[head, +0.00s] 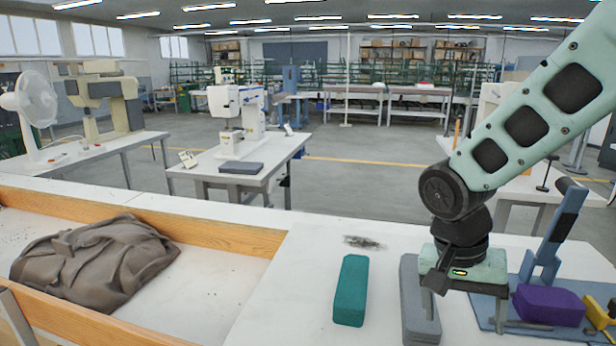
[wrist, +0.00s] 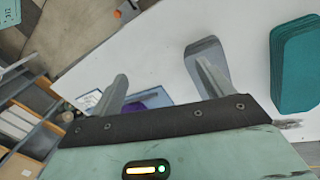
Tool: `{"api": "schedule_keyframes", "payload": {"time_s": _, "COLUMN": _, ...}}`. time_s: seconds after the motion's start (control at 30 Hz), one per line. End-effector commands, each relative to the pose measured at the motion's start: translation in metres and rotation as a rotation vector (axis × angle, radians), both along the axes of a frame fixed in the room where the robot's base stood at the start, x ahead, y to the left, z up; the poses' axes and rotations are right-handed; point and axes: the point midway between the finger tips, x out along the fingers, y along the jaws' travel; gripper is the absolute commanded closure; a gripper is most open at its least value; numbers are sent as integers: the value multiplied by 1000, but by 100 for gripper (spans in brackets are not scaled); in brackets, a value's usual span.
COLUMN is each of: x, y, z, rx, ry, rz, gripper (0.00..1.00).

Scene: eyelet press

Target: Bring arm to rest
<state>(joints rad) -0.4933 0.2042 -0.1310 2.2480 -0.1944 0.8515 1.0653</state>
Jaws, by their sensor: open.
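My gripper (head: 466,298) is at the right in the head view, low over the worktable, with its jaws apart. In the wrist view my gripper (wrist: 160,78) has two separated fingers with nothing held between them. My arm reaches down from the upper right. A grey block (head: 418,312) lies just left of and partly behind the gripper, and the grey block (wrist: 209,60) also shows beyond a finger in the wrist view. Whether the finger touches it, I cannot tell.
A blue hand press (head: 545,250) stands right of the gripper, with a purple block (head: 548,305) and a yellow part (head: 597,311) at its base. A teal block (head: 351,290) lies left of the grey one. A wooden-edged bin (head: 220,232) holds brown cloth (head: 95,262).

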Motion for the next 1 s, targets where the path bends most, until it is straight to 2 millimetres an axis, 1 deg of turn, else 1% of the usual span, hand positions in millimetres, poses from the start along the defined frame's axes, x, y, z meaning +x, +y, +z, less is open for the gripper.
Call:
{"api": "schedule_keyframes", "payload": {"time_s": 0.03, "x": -16, "y": 16, "z": 11, "rx": 51, "ry": 13, "rz": 120, "gripper": 20}}
{"api": "schedule_keyframes", "payload": {"time_s": 0.1, "x": -37, "y": 35, "z": 19, "rx": 115, "ry": 29, "rz": 305, "gripper": 20}}
{"api": "schedule_keyframes", "payload": {"time_s": 0.17, "x": -57, "y": 51, "z": 26, "rx": 164, "ry": 37, "rz": 462, "gripper": 20}}
{"api": "schedule_keyframes", "payload": {"time_s": 0.2, "x": -70, "y": 60, "z": 30, "rx": 191, "ry": 41, "rz": 568, "gripper": 20}}
{"api": "schedule_keyframes", "payload": {"time_s": 0.3, "x": -100, "y": 77, "z": 38, "rx": 240, "ry": 42, "rz": 809, "gripper": 20}}
{"api": "schedule_keyframes", "payload": {"time_s": 0.4, "x": -123, "y": 87, "z": 44, "rx": 265, "ry": 37, "rz": 1004, "gripper": 20}}
{"api": "schedule_keyframes", "payload": {"time_s": 0.5, "x": -139, "y": 92, "z": 46, "rx": 276, "ry": 34, "rz": 1135, "gripper": 20}}
{"api": "schedule_keyframes", "payload": {"time_s": 0.6, "x": -146, "y": 94, "z": 46, "rx": 279, "ry": 31, "rz": 1207, "gripper": 20}}
{"api": "schedule_keyframes", "payload": {"time_s": 0.67, "x": -148, "y": 95, "z": 46, "rx": 280, "ry": 32, "rz": 1224, "gripper": 20}}
{"api": "schedule_keyframes", "payload": {"time_s": 1.0, "x": -148, "y": 95, "z": 46, "rx": 280, "ry": 32, "rz": 1228, "gripper": 20}}
